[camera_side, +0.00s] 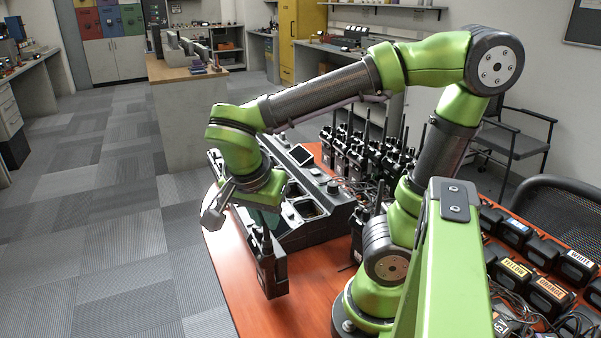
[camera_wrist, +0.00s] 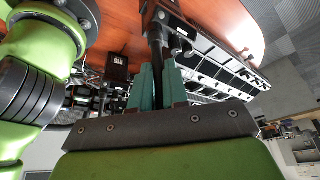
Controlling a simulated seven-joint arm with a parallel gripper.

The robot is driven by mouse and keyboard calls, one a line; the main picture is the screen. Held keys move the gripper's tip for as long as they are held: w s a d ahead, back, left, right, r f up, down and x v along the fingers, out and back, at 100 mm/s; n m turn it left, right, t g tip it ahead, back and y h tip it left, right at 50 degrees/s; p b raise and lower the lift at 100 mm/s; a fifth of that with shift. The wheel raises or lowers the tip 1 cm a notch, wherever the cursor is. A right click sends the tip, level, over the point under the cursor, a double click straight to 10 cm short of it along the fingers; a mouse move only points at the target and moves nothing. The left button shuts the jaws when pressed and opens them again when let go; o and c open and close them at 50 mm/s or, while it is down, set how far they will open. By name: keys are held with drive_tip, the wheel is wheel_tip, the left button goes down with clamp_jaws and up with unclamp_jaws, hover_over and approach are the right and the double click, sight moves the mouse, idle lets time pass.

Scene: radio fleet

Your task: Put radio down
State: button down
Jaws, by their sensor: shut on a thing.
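My gripper (camera_side: 264,217) hangs over the near left part of the orange table (camera_side: 315,300). It is shut on a black radio (camera_side: 271,272), which hangs roughly upright below it. I cannot tell whether the radio's bottom touches the table. In the wrist view, the teal fingers of my gripper (camera_wrist: 159,88) close around the dark upper part of the radio (camera_wrist: 156,35).
A black charging dock (camera_side: 325,212) with slots stands just behind the held radio; its slots also show in the wrist view (camera_wrist: 215,78). Several radios (camera_side: 355,155) stand behind it. Labelled black units (camera_side: 515,270) and cables crowd the right. Bare table lies in front of the dock.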

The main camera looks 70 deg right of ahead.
drive_tip(key=shift+f, duration=1.15)
drive_tip(key=c, duration=1.1)
unclamp_jaws()
drive_tip(key=shift+f, duration=0.15)
drive_tip(key=v, duration=1.2)
drive_tip(key=shift+d, duration=0.1)
drive_tip(key=x, duration=1.1)
drive_tip(key=shift+d+f, duration=0.1)
drive_tip(key=shift+f, duration=0.15)
drive_tip(key=shift+r, duration=1.8)
